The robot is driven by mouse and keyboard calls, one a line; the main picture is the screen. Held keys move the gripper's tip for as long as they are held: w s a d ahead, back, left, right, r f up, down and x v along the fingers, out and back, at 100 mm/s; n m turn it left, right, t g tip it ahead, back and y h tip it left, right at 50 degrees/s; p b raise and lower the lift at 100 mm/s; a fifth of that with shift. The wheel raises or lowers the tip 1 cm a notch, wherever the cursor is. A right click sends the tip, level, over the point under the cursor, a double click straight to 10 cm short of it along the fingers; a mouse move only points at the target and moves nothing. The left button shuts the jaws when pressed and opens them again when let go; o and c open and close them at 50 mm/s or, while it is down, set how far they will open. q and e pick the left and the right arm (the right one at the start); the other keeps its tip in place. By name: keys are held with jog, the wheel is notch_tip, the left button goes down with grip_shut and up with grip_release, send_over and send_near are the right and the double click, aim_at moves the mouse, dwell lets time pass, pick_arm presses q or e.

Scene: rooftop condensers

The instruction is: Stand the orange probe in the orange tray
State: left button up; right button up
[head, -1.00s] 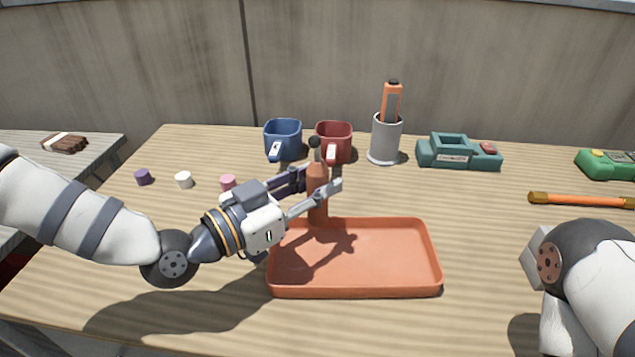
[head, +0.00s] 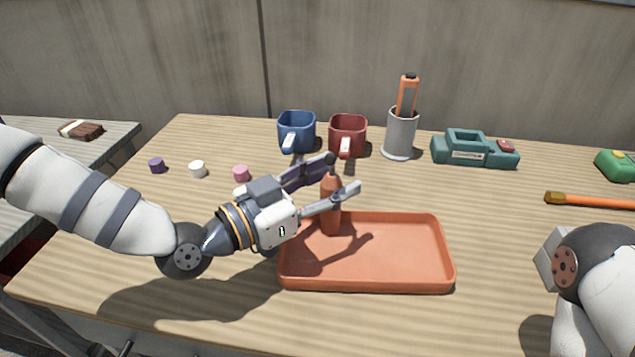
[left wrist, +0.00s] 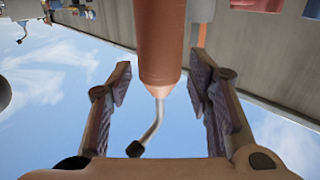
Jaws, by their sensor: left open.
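The orange probe (head: 330,210), a rust-orange cylinder with a thin bent tip ending in a dark knob, stands upright in the orange tray (head: 400,284), near its back left corner. My left gripper (head: 346,174) is open, with one finger on each side of the probe's upper body. In the left wrist view, the probe (left wrist: 160,45) shows between the spread fingers (left wrist: 160,95), with a visible gap on both sides. My right arm shows at the lower right, but its fingers are out of view.
Behind the tray stand a blue mug (head: 297,130), a red mug (head: 347,133), a grey cup (head: 400,138) holding an orange tool, and a teal device (head: 470,150). Purple, white and pink caps (head: 241,173) lie at left. An orange-handled rod (head: 590,201) lies at right.

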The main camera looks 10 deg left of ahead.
pick_arm(q)
jog(key=shift+r, duration=0.85)
jog(key=p+v, duration=0.1)
jog(key=v, duration=1.1)
jog(key=shift+f, duration=0.25)
pick_arm(e)
jog(key=shift+w+r+t, duration=0.4)
jog(key=shift+w+r, duration=0.4)
jog(key=shift+r, duration=0.1)
